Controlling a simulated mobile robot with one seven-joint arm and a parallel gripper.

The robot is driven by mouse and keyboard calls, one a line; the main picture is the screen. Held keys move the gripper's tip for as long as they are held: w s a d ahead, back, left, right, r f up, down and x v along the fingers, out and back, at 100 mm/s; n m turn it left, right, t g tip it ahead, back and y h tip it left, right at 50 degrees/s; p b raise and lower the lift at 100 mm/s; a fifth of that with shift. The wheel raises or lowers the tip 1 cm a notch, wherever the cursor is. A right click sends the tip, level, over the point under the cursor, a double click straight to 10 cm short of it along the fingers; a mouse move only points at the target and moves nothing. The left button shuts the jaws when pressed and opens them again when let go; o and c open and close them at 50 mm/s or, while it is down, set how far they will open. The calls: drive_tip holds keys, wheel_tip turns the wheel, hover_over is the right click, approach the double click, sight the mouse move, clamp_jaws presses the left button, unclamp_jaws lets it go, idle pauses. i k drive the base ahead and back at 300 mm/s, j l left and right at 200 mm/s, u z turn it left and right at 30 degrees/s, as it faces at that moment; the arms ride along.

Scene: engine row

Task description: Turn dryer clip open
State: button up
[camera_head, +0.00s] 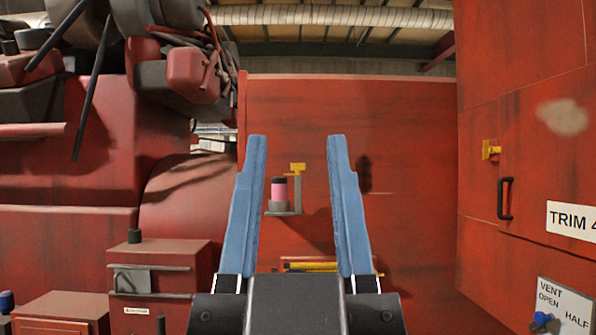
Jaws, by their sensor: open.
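My gripper (297,145) is open and empty, its two blue fingers pointing up and away from the camera. Between the fingers in the picture, on the red wall behind, a pink canister with a dark top (279,190) stands on a small grey bracket (284,212). A small yellow clip (297,169) sits at the top of the bracket's upright post, just right of and above the canister. It looks like the dryer clip. The fingers appear apart from the clip and canister. The exact distance to them is hard to tell.
A red cabinet on the right carries a yellow latch (490,150), a black handle (505,199), a TRIM label (573,221) and a vent plate (565,308) with a blue knob. Red machinery (100,140) fills the left. Yellow bars (310,267) lie low behind my gripper.

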sight(297, 168)
drive_tip(key=i+j+z, duration=0.15)
drive_tip(key=i, duration=0.5)
drive_tip(key=i+j+z, duration=0.15)
drive_tip(key=i+j, duration=0.3)
drive_tip(key=i, duration=0.15)
drive_tip(key=i+j+z, duration=0.15)
drive_tip(key=i+j, duration=0.25)
drive_tip(key=i, duration=0.25)
drive_tip(key=i+j+z, duration=0.15)
drive_tip(key=i+j, duration=0.3)
drive_tip(key=i, duration=0.1)
